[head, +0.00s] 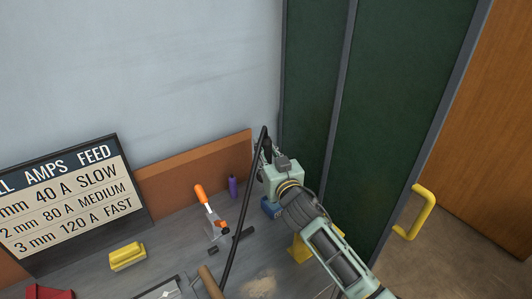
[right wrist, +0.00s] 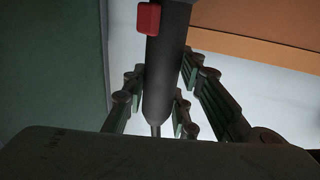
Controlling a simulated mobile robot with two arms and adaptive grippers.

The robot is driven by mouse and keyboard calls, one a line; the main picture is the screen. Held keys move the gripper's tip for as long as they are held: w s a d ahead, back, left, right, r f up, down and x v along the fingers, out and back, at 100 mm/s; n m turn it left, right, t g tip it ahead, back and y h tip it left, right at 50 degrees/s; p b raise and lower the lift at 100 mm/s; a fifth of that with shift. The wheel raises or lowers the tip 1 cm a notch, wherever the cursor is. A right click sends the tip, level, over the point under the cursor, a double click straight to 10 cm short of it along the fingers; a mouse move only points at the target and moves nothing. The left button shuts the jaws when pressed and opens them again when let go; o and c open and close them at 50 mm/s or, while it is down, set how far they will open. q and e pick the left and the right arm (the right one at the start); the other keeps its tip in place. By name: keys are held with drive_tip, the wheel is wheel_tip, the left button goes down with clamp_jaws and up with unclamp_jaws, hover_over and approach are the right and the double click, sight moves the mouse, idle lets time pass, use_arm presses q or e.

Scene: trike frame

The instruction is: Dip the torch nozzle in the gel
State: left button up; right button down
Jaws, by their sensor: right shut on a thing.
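My right gripper (head: 264,156) is shut on the torch (head: 267,143), a dark handle held up near the back right corner of the bench. Its black cable arcs over and down to the left. In the right wrist view the torch (right wrist: 166,75), with a red trigger, lies between the fingers (right wrist: 160,98). My left gripper is not in view.
The grey bench holds an orange-handled tool (head: 202,196), a purple bottle (head: 233,186), a yellow brush-like block (head: 127,256) and a wooden handle (head: 210,282). A settings board (head: 72,205) leans at left. A green curtain or screen (head: 385,110) stands at right, close to my arm.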

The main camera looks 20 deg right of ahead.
sight(266, 138)
drive_tip(key=shift+r+p, duration=2)
drive_tip(key=shift+r, duration=0.6)
